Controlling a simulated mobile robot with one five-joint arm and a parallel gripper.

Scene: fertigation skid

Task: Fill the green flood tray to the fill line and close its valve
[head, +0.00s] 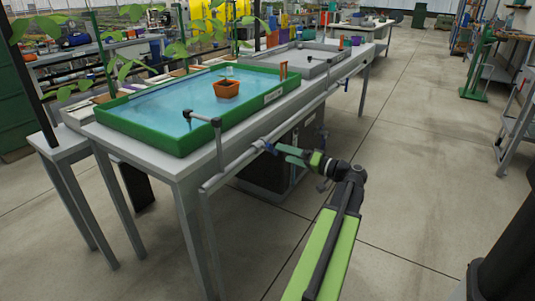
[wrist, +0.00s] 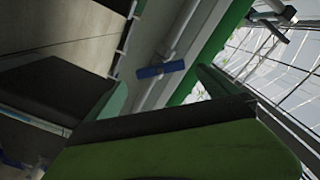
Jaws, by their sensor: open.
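The green flood tray (head: 180,146) stands on the near end of the bench in the head view, with blue water across its floor. An orange-brown pot (head: 227,89) is in the water. I cannot make out a fill line. A grey spout (head: 203,119) reaches over the tray's near rim. A blue valve handle (head: 270,149) is on the pipe along the bench front; in the wrist view the blue handle (wrist: 160,71) lies across the pipe. My gripper (head: 285,151) is open close to the handle; its fingers (wrist: 165,90) show either side of it, apparently not touching.
The grey pipe (head: 236,172) runs along the bench front. A grey tray (head: 305,60) sits further along the bench. A dark box (head: 275,165) stands beneath. Plants (head: 130,45) rise behind the green tray.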

